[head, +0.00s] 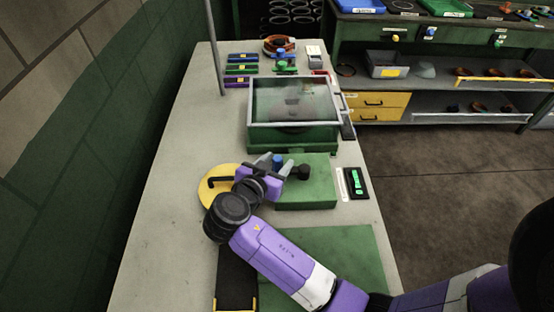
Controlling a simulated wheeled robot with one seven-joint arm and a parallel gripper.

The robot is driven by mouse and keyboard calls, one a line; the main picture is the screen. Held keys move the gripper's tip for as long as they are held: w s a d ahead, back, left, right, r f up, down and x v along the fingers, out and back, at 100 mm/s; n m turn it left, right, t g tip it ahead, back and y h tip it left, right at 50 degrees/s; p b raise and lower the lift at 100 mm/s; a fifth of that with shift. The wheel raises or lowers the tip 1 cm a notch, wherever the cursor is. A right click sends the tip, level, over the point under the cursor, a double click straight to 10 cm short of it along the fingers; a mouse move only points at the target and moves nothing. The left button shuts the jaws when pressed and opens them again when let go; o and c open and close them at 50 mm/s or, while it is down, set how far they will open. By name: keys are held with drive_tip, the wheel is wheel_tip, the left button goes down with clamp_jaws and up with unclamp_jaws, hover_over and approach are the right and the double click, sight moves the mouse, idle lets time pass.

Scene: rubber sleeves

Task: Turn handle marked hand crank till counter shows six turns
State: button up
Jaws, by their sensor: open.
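My purple arm reaches up from the lower right. My gripper (276,163) is open, its two grey fingers on either side of a blue knob (278,160); I cannot tell whether they touch it. A dark round knob (304,172) shows just right of the gripper, over a green box (306,194). A yellow disc (211,196) with a black bar lies left of the gripper, partly hidden by my wrist. I cannot read any mark naming the hand crank. A small black panel with a green display (356,183) sits right of the green box; its reading is too small.
A clear-lidded case on a green base (292,139) stands behind the gripper. A thin upright pole (215,50) rises at the bench's left. A green mat (345,250) lies in front. The grey bench top (165,210) is clear at left.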

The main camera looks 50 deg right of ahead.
drive_tip(key=shift+d+f, duration=0.1)
drive_tip(key=shift+d, duration=0.1)
drive_tip(key=shift+c, duration=0.5)
clamp_jaws()
idle(0.8)
